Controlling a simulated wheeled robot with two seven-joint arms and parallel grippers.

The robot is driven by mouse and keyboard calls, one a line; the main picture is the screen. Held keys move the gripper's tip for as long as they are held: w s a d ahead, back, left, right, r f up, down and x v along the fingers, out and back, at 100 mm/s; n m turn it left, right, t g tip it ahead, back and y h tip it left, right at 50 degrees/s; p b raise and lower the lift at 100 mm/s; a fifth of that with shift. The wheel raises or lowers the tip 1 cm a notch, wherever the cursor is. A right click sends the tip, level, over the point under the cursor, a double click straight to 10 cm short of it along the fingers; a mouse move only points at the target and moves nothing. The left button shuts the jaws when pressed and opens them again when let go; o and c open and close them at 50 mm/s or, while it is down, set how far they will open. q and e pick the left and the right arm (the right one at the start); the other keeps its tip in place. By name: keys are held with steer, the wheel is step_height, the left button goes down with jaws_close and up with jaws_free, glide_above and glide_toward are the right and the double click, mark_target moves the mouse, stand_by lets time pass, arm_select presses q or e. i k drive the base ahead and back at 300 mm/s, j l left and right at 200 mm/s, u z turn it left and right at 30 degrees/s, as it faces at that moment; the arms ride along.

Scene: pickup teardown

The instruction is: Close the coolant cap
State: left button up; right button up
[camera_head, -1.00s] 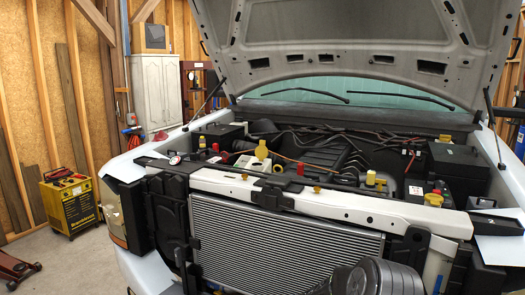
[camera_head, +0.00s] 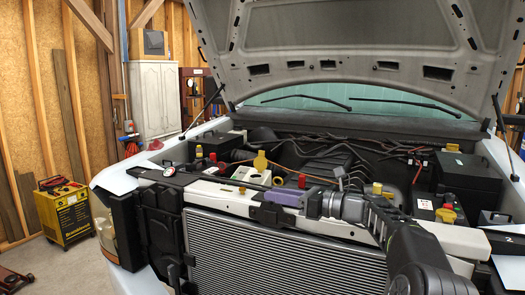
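A yellow cap (camera_head: 261,160) with a raised grip stands in the engine bay, behind the front crossmember; I take it for the coolant cap, but cannot tell whether it is open or closed. A pale, boxy tank (camera_head: 251,174) sits just in front of it. My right gripper (camera_head: 264,203) reaches in from the lower right over the white crossmember, pointing left. It is in front of the cap and lower in the picture, apart from it. Its dark fingers blend with the dark parts, so their opening is unclear. My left gripper is not in view.
The white crossmember (camera_head: 216,193) and radiator (camera_head: 270,255) lie across the front. Other small caps stand nearby: a red one (camera_head: 301,180) and a yellow one (camera_head: 446,214) at the right. The raised hood (camera_head: 340,40) overhangs the bay. A yellow machine (camera_head: 66,210) stands at left.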

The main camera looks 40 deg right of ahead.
mark_target(260, 163)
steer(key=i+l, duration=0.45)
steer(key=l, duration=0.15)
steer(key=i+l, duration=0.5)
steer(key=l, duration=0.15)
